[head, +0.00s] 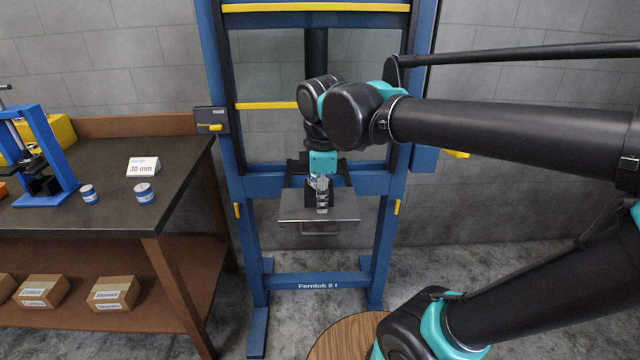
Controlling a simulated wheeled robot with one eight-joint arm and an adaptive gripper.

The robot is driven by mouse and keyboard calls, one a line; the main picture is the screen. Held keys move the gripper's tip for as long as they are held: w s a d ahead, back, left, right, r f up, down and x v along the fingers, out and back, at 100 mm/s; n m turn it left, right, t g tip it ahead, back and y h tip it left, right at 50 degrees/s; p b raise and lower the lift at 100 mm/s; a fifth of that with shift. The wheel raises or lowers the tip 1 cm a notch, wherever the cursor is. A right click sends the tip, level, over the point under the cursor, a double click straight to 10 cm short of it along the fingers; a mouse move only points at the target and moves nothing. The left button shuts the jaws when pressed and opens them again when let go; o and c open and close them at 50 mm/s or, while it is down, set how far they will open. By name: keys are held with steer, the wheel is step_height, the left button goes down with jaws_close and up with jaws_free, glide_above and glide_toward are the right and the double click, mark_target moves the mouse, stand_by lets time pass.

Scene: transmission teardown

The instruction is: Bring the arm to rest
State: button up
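My arm reaches in from the right in the head view, with its wrist in front of the blue press frame. My gripper (321,194) points down over the grey metal plate (345,208) between the press uprights. The fingers are small and partly covered by the wrist. I cannot tell whether they are open or shut, whether they touch the plate, or whether they hold anything.
The blue press frame (237,180) stands around my wrist, with uprights on both sides. A dark workbench (75,220) at left carries small cylinders (144,193), a "30 mm" sign (143,167) and a small blue press (55,150). A round wooden top (340,340) is at the bottom.

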steer(key=s+d+f+m+t, duration=0.2)
steer(key=d+f+m, duration=1.4)
steer(key=f+m, duration=0.2)
steer(key=shift+d+f, duration=0.25)
steer(key=shift+d, duration=0.05)
